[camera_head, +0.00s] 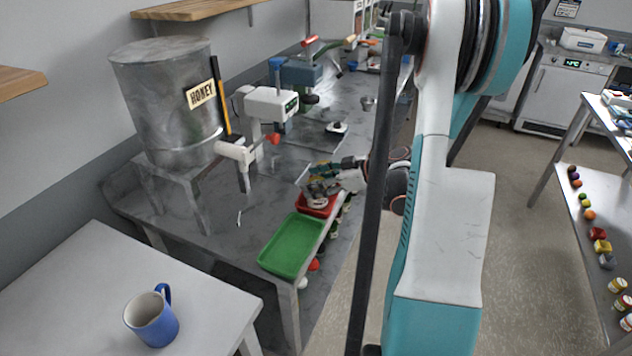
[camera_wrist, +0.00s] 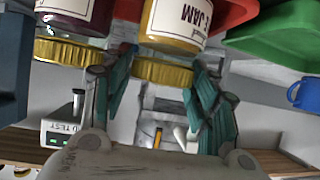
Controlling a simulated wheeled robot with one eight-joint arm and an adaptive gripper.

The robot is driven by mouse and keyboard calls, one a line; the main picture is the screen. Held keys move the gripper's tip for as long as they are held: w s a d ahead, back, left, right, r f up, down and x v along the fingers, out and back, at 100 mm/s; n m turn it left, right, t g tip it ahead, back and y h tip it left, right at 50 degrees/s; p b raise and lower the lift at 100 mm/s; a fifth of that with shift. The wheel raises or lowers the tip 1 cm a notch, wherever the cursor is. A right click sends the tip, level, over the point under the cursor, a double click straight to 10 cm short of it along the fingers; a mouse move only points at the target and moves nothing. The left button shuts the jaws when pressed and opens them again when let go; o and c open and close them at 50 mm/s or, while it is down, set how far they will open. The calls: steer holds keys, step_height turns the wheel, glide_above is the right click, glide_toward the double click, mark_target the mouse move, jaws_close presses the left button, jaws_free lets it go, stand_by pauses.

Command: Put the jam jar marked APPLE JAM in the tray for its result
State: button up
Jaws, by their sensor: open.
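In the wrist view, which looks upside down, a jar of amber jam (camera_wrist: 172,38) has a gold lid and a white label whose visible letters end in "E JAM"; the rest of the label is cut off. My gripper (camera_wrist: 163,62) is open, with its teal fingers on either side of the lid. I cannot tell whether they touch it. In the head view my gripper (camera_head: 322,172) is over the bench near the red tray (camera_head: 330,208). The green tray (camera_head: 290,246) lies nearer and looks empty; it also shows in the wrist view (camera_wrist: 285,40).
A dark purple jar (camera_wrist: 82,15) with a gold lid stands beside the amber one. A test device (camera_wrist: 68,130) shows beyond. A honey drum (camera_head: 170,100) stands left on the bench. A blue mug (camera_head: 152,320) sits on the front table. The bench's right edge is close to the trays.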

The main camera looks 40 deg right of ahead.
steer(key=p+v, duration=0.2)
steer(key=v, duration=1)
